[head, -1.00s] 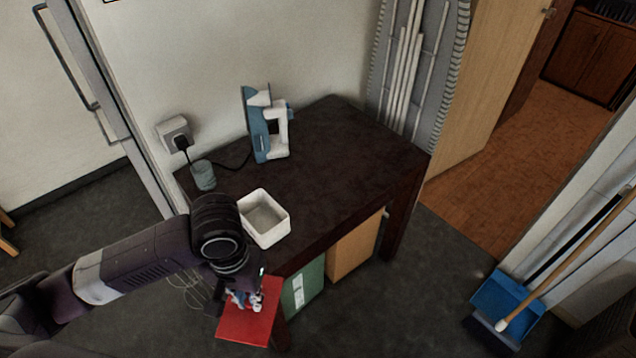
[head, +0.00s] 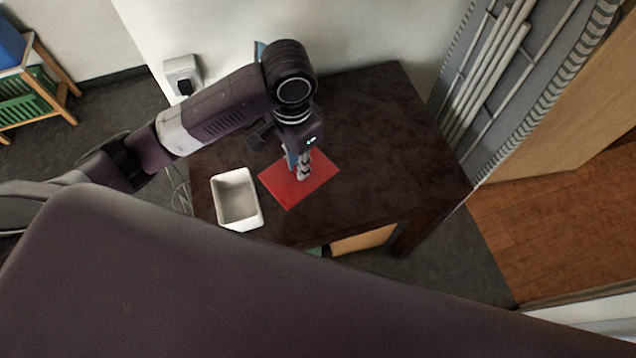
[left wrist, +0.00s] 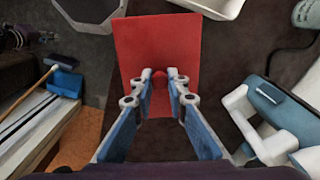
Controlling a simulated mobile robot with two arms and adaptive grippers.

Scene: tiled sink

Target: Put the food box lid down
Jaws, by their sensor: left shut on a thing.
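The red food box lid (head: 318,181) is a flat rectangle over the dark table (head: 400,140), to the right of the white open food box (head: 238,199). My left gripper (head: 303,172) points down at the lid's middle and is shut on its small red knob. In the left wrist view the lid (left wrist: 183,45) lies under the fingers, and the gripper (left wrist: 160,80) has the knob between its fingertips. I cannot tell whether the lid touches the tabletop. The food box's corner (left wrist: 215,8) shows at the top there. My right gripper is not in view.
The blue and white iron (left wrist: 270,115) stands close by in the left wrist view; my arm mostly hides it in the head view. The table's right part is clear.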

